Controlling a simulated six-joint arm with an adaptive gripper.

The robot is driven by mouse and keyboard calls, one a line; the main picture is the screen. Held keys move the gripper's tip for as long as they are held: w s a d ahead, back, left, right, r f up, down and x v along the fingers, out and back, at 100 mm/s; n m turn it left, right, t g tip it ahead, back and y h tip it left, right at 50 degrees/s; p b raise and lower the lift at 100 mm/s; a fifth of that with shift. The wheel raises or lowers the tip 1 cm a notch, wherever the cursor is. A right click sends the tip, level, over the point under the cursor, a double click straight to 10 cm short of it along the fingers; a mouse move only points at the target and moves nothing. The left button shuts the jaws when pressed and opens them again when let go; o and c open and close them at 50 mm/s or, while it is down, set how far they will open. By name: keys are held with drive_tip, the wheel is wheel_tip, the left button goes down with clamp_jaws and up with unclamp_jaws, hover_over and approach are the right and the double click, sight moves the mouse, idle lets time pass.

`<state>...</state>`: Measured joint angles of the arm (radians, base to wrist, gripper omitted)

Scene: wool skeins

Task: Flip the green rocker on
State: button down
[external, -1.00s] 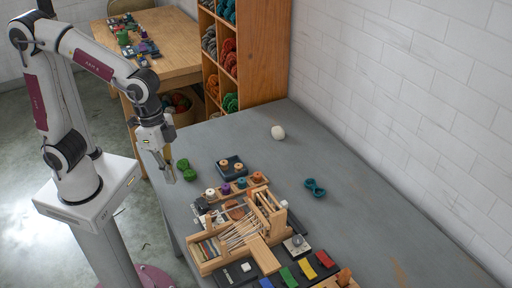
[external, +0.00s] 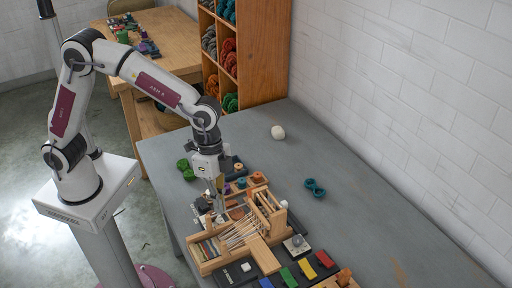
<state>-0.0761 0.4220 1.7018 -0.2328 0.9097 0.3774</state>
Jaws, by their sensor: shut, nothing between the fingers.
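A green rocker (external: 288,276) lies in a row of coloured rockers at the front edge of the grey table, between a blue one (external: 266,283) and a yellow one (external: 307,268). Its tilt is too small to tell. My gripper (external: 219,206) points down over the left back part of the wooden loom (external: 262,250), well behind and left of the green rocker. Its fingers are shut and hold nothing. Whether the fingertips touch anything there cannot be told.
A red rocker (external: 325,258) and a round dial (external: 297,241) sit right of the loom. A green skein (external: 185,169), a teal skein (external: 315,188) and a white ball (external: 278,132) lie on the table (external: 370,225). The table's right side is mostly clear.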

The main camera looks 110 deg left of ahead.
drive_tip(key=w+f+m+h, duration=0.1)
drive_tip(key=w+f+m, duration=0.35)
drive_tip(key=w, duration=0.85)
drive_tip(key=w+r, duration=0.1)
drive_tip(key=w+d+r+m+t, duration=0.1)
drive_tip(key=w, duration=0.1)
drive_tip(key=w+d+r+m+t, duration=0.1)
drive_tip(key=shift+w+h, duration=0.4)
drive_tip(key=shift+m, duration=0.25)
drive_tip(key=shift+f, duration=0.1)
hover_over(286, 275)
drive_tip(key=f, duration=0.8)
drive_tip(key=shift+s+a+f, duration=0.2)
drive_tip(key=shift+a+f, duration=0.05)
drive_tip(key=shift+f, duration=0.05)
drive_tip(key=f, duration=0.2)
drive_tip(key=shift+s+a+f, duration=0.25)
drive_tip(key=shift+f, duration=0.1)
drive_tip(key=shift+s+a+f, duration=0.15)
drive_tip(key=shift+f, duration=0.5)
